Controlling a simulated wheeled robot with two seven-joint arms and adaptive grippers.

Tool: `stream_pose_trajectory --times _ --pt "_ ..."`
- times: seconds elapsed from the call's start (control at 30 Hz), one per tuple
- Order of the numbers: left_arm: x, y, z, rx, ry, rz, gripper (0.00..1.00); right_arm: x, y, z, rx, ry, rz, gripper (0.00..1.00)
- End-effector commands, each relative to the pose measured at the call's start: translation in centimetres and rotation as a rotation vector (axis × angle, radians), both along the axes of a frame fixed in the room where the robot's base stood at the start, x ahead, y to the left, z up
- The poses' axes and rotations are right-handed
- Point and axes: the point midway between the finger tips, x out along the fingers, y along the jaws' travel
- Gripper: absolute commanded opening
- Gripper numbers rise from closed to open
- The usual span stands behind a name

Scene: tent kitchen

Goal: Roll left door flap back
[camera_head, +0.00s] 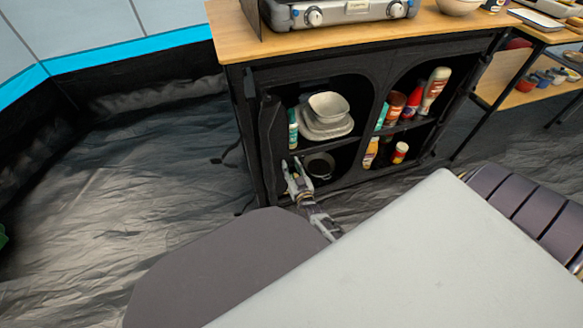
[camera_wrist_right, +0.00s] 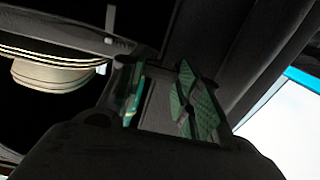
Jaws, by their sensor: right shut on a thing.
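The left door flap (camera_head: 270,135) is a dark fabric strip hanging bunched along the left edge of the cabinet's left opening. That opening is largely uncovered, with its shelves showing. My right gripper (camera_head: 294,172) is at the flap's lower part, in front of the left compartment. In the right wrist view the gripper's green-padded fingers (camera_wrist_right: 163,98) are shut on dark fabric of the flap (camera_wrist_right: 225,50). The exact grip is hard to make out in the dark. My left gripper is not in view.
The black cabinet has a wooden top (camera_head: 370,37) bearing a stove (camera_head: 338,12). White dishes (camera_head: 325,118) and a dark pot (camera_head: 319,166) sit in its left compartment, bottles (camera_head: 434,90) in the right. Clear floor (camera_head: 160,170) lies left of the cabinet.

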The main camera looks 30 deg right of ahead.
Motion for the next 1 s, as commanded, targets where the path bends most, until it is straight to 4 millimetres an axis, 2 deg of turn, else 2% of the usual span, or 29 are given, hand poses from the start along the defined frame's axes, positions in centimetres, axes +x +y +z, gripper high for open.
stream_pose_trajectory --times 0.23,0.6,0.9,0.93,1.0 --pt "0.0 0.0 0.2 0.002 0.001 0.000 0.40 0.0 0.2 0.0 0.001 0.001 -0.001 0.00" --pt "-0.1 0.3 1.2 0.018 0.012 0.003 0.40 0.6 2.4 0.1 0.001 0.000 0.000 0.00" --pt "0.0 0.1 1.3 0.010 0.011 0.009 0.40 0.6 2.5 0.0 0.000 0.000 0.000 0.00" --pt "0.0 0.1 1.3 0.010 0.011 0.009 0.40 0.6 2.5 0.0 0.000 0.000 0.001 0.37" --pt "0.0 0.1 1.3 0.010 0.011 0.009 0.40 0.6 2.5 0.0 0.000 0.000 0.000 0.46"
